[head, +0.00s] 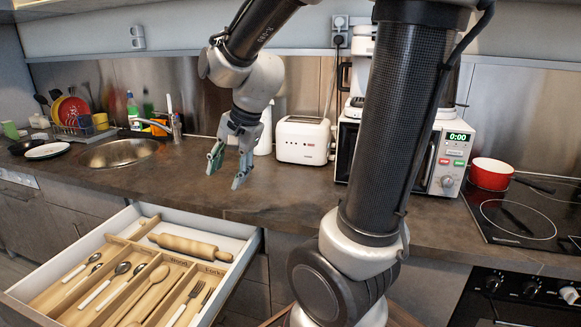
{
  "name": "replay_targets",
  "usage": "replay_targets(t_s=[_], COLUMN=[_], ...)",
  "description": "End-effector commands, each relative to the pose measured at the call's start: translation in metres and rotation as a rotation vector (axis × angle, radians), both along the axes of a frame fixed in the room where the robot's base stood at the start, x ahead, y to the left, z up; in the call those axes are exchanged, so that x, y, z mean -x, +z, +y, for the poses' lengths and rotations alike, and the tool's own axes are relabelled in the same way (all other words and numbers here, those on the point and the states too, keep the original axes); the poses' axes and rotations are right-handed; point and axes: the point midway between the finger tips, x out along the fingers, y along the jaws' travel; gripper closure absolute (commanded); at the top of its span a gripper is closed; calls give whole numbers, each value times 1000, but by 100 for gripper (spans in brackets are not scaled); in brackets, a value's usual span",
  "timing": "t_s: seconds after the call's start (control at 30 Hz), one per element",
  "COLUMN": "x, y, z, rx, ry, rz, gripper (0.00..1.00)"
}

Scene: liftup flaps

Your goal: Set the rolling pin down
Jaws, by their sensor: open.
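The wooden rolling pin (190,246) lies in the back compartment of the open drawer (243,250), across the drawer's width and behind the cutlery. My gripper (225,172) is open and empty. It hangs fingers down above the front part of the countertop, up and right of the rolling pin in the picture. It is clearly apart from the pin.
The drawer also holds several spoons, forks and a wooden spoon (148,296). A white toaster (303,139), a microwave (446,160) and a sink (119,152) line the counter. A red pot (491,174) sits on the hob. Bare countertop (160,185) lies left of my gripper.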

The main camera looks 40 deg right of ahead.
Motion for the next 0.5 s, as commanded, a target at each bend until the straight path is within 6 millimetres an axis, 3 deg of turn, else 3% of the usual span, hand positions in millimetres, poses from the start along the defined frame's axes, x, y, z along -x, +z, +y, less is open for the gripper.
replay_targets(t_s=[0.1,0.3,0.5], x=[52,123,154], y=[26,43,46], z=[-20,-49,-62], rx=[165,414,529], ry=[306,724,912], rz=[-73,-123,-126], gripper=[49,49,49])
